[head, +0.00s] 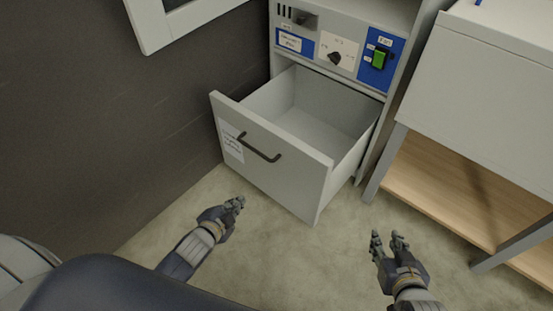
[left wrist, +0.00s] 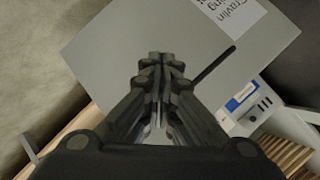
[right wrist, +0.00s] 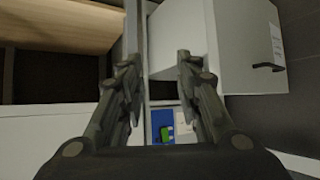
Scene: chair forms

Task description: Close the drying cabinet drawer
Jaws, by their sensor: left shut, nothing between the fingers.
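The drying cabinet drawer (head: 277,160) is pulled well out of the cabinet (head: 398,75) and looks empty inside. Its grey front has a dark bar handle (head: 259,148) and a white label (head: 231,143). My left gripper (head: 236,203) is shut and empty, in front of the drawer front and below the handle. In the left wrist view the drawer front (left wrist: 110,50) lies ahead of the shut fingers (left wrist: 160,62); I cannot tell whether they touch. My right gripper (head: 389,240) is open and empty, right of the drawer. The drawer (right wrist: 245,45) also shows in the right wrist view.
A white table-like unit with a wooden shelf (head: 440,180) stands close on the right. A dark wall (head: 90,120) runs along the left. The cabinet panel has a green switch (head: 380,59) and a black knob (head: 335,58). The floor (head: 290,245) before the drawer is clear.

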